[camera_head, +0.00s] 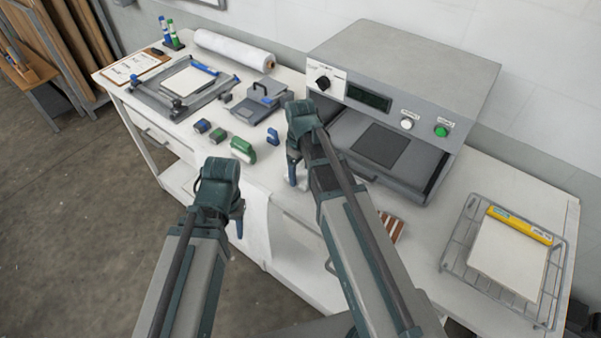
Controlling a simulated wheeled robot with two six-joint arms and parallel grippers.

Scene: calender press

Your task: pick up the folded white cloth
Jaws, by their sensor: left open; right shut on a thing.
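My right gripper (295,178) points down over the front part of the table, left of the press. It is shut on a small whitish bit that shows at its fingertips, which looks like the folded white cloth (302,184). The arm hides most of the cloth, so its shape and whether it touches the table cannot be told. My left gripper (239,222) is open and empty, in front of the table's front edge, apart from the cloth.
The grey press (410,80) stands behind my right arm. Left of it are a green block (243,150), small blue blocks, a grey punch (262,100), a paper trimmer (180,88) and a white roll (232,48). A wire rack (452,262) with a board stands at right.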

